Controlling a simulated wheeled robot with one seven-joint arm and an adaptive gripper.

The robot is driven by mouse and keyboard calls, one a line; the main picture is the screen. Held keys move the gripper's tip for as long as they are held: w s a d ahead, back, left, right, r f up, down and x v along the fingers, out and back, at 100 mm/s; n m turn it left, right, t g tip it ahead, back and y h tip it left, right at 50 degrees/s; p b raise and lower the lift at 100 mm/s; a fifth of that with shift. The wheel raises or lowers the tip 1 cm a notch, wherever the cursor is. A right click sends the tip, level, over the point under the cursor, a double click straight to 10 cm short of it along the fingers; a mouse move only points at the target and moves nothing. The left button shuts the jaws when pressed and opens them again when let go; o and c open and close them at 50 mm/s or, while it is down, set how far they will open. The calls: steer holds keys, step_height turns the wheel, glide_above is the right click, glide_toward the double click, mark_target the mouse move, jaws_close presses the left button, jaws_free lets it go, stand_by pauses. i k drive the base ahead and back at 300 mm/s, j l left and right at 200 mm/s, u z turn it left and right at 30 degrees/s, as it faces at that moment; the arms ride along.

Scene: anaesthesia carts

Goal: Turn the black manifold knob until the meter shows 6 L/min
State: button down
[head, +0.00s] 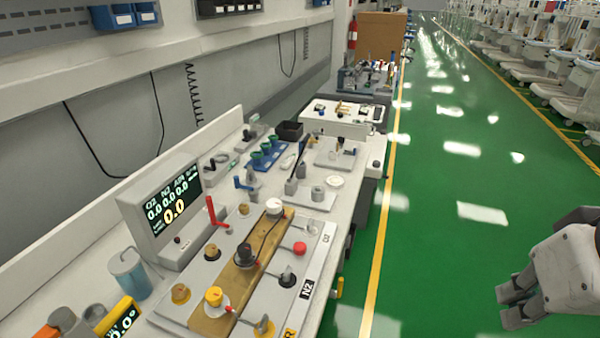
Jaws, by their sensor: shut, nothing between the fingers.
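The black manifold knob (244,254) stands on the brass manifold bar (228,275), between a white knob (274,206) and a yellow knob (214,296). The meter (173,205) stands behind the bar at the left. Its O2, N2 and AIR readings look like 0.0, and the large yellow figure below reads 0.0. My gripper (514,302) is at the lower right, over the green floor, well apart from the bench and the knob. It is shut and empty.
A red lever (212,211) stands up near the meter. A red knob (299,248) and a smaller black-topped fitting (287,277) sit right of the bar. The green floor (450,220) between bench and gripper is clear.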

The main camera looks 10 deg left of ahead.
mark_target(245, 249)
steer(key=k+l+u, duration=0.2)
steer(key=u, duration=0.2)
steer(key=k+l+u, duration=0.2)
steer(key=u, duration=0.15)
steer(key=k+l+u, duration=0.25)
steer(key=u, duration=0.15)
